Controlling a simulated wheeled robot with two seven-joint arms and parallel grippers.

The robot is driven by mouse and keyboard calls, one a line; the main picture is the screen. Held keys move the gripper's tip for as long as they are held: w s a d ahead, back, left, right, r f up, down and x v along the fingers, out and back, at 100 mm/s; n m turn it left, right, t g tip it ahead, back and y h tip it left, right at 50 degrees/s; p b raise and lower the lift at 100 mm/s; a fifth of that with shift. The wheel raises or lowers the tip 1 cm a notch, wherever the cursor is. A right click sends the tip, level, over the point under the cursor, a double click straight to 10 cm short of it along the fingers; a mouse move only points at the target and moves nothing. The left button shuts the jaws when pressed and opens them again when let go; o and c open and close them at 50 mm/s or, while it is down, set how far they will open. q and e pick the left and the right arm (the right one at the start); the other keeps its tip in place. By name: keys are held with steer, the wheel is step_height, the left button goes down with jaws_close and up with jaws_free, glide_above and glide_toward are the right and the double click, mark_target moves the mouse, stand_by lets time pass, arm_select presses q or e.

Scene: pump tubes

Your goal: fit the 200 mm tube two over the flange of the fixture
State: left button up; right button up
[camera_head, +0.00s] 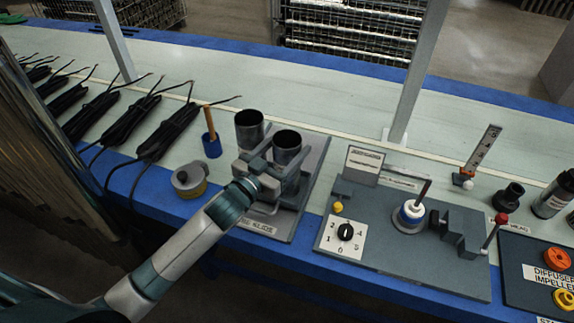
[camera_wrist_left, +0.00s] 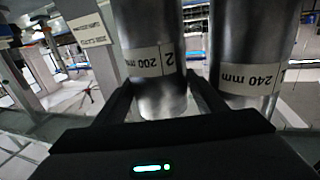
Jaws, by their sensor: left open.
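The 200 mm tube two (camera_head: 287,145) is a dark metal cylinder standing upright in the tube stand. In the left wrist view, which is upside down, its label "2 200 mm" shows on the tube (camera_wrist_left: 147,40). My left gripper (camera_head: 275,168) is open, with one finger on each side of this tube; the fingers (camera_wrist_left: 163,92) also show in the wrist view. I cannot tell whether they touch it. The fixture (camera_head: 458,270) is a dark plate to the right.
The 240 mm tube (camera_head: 249,126) stands close to the left of tube two; it also shows in the wrist view (camera_wrist_left: 252,45). A dial (camera_head: 345,232), a stepped block and a red-knobbed lever (camera_head: 500,220) sit around the flange. A grey post (camera_head: 415,80) rises behind the fixture.

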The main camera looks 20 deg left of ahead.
arm_select(q)
steer(key=shift+c, duration=0.3)
arm_select(e)
steer(key=shift+w+r, duration=0.1)
arm_select(q)
steer(key=c, duration=1.5)
arm_select(e)
steer(key=shift+w+r, duration=0.1)
arm_select(q)
steer(key=shift+r, duration=0.2)
steer(key=shift+r, duration=0.6)
step_height(320, 180, up, 2)
steer(key=shift+r, duration=0.25)
steer(key=s+d+r, duration=0.1)
steer(key=d+r, duration=0.1)
steer(key=d, duration=0.1)
steer(key=s+d+r, duration=0.1)
steer(key=d+r, duration=0.1)
steer(key=d, duration=0.2)
steer(key=s+d+r, duration=0.1)
steer(key=d+r, duration=0.2)
steer(key=d, duration=0.1)
steer(key=shift+s, duration=0.35)
arm_select(e)
steer(key=shift+s+f, duration=0.35)
steer(key=shift+f, duration=0.25)
steer(key=shift+d, duration=0.1)
